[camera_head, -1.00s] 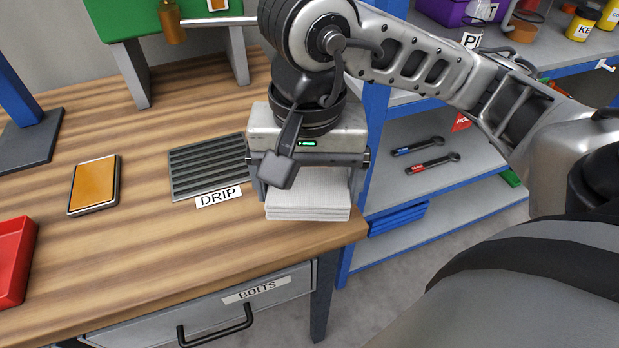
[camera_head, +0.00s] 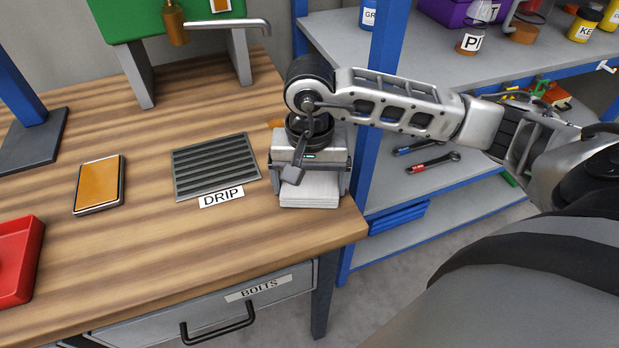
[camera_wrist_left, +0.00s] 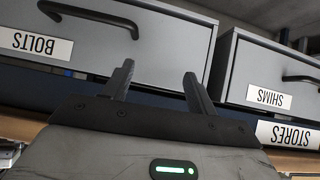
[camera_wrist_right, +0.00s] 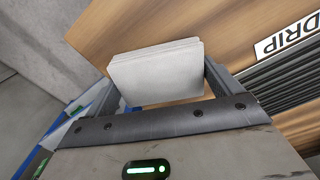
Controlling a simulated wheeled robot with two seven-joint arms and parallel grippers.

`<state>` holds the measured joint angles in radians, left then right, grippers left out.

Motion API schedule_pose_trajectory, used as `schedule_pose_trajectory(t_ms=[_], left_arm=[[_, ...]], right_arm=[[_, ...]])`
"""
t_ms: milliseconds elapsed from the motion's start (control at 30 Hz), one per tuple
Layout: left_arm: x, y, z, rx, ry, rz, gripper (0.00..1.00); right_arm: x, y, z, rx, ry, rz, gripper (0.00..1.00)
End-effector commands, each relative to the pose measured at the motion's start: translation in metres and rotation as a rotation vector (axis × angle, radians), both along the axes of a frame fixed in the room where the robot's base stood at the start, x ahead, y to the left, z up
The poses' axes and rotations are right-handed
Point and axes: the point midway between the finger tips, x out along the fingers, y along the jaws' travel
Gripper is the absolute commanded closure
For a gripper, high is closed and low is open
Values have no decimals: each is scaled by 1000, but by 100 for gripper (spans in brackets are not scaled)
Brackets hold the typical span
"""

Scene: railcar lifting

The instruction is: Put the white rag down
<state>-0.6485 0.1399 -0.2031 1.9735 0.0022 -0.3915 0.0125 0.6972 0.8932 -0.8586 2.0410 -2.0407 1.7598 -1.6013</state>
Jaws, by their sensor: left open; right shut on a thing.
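The white rag (camera_head: 309,193) is a folded, layered pad at the right end of the wooden workbench, right of the DRIP label. My right gripper (camera_head: 311,182) is shut on it from above, with a finger on either side. In the right wrist view the rag (camera_wrist_right: 158,72) lies between the two fingers, over the wood. I cannot tell whether its underside touches the bench top. My left gripper (camera_wrist_left: 157,80) is open and empty in the left wrist view, facing the drawers; it is outside the head view.
A dark slatted drip grille (camera_head: 215,166) with a DRIP label (camera_head: 222,196) lies left of the rag. An orange-topped pad (camera_head: 99,184) and a red tray (camera_head: 17,258) are further left. The bench's right edge is close to the rag, with blue-framed shelving (camera_head: 385,90) beyond.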

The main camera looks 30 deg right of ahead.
Motion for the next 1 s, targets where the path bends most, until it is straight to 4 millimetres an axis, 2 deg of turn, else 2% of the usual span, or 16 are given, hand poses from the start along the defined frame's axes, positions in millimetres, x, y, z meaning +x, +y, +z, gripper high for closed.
schedule_pose_trajectory(t_ms=[300,333,367,667,767,1000], left_arm=[[-1,0,-8,-1,3,1,42],[-1,0,-7,-1,4,2,42],[-1,0,-6,-1,5,2,42],[-2,-1,1,-3,5,1,42],[-2,-1,-1,-4,2,1,42],[-2,-1,-6,-4,6,0,42]], right_arm=[[0,0,-5,0,0,0,31],[0,0,-5,1,1,0,7],[0,0,-3,1,1,0,0],[0,0,1,1,1,0,0],[1,0,10,1,-3,0,0],[1,0,62,1,-7,2,0]])
